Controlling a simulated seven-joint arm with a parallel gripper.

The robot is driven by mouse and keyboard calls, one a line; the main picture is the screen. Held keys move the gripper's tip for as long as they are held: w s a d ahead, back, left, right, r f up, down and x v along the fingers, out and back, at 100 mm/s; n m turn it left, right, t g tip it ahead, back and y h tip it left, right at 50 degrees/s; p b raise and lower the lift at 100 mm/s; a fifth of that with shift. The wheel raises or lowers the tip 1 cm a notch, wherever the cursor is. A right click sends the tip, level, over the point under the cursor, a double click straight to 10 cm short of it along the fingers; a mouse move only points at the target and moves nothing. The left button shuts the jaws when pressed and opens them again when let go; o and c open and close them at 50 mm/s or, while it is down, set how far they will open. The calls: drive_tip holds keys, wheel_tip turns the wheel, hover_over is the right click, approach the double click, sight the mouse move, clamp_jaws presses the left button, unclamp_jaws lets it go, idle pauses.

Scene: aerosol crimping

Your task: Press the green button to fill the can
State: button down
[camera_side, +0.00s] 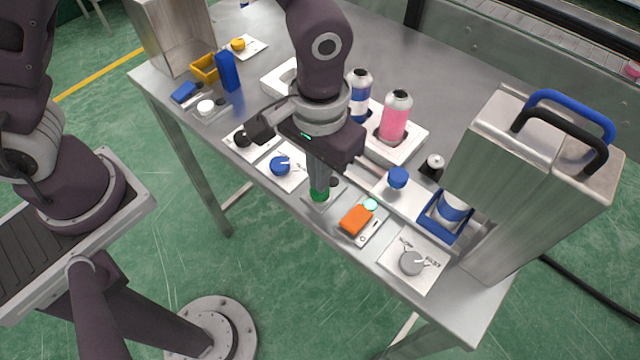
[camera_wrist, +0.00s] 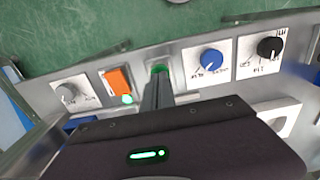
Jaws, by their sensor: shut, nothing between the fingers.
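The green button (camera_side: 319,197) sits on a small plate near the table's front edge. My gripper (camera_side: 319,184) is shut and points down, its fingertips right over the button and seemingly touching it; the exact contact is hidden. In the wrist view the closed fingers (camera_wrist: 157,85) end at the green button (camera_wrist: 160,68), which is partly covered by them. A blue-and-white can (camera_side: 454,206) stands in a blue holder (camera_side: 437,224) beside the steel machine (camera_side: 530,170).
An orange switch (camera_side: 356,219) with a lit green lamp (camera_side: 370,204) is right of the button. A blue knob (camera_side: 280,165) lies left, a grey knob (camera_side: 412,262) farther right. A pink can (camera_side: 395,118) and a blue one (camera_side: 359,95) stand in a white tray (camera_side: 410,145) behind.

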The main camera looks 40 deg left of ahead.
drive_tip(key=shift+f, duration=0.65)
idle(0.4)
wheel_tip(320, 180, up, 11)
idle(0.9)
drive_tip(key=s+a+r+t, duration=0.35)
drive_tip(key=a+r, duration=0.55)
drive_tip(key=a, duration=0.3)
drive_tip(key=s+a+t, duration=0.2)
drive_tip(key=s+a, duration=0.4)
drive_tip(key=s, duration=0.2)
drive_tip(key=shift+s+a+r, duration=0.2)
drive_tip(key=shift+r, duration=0.1)
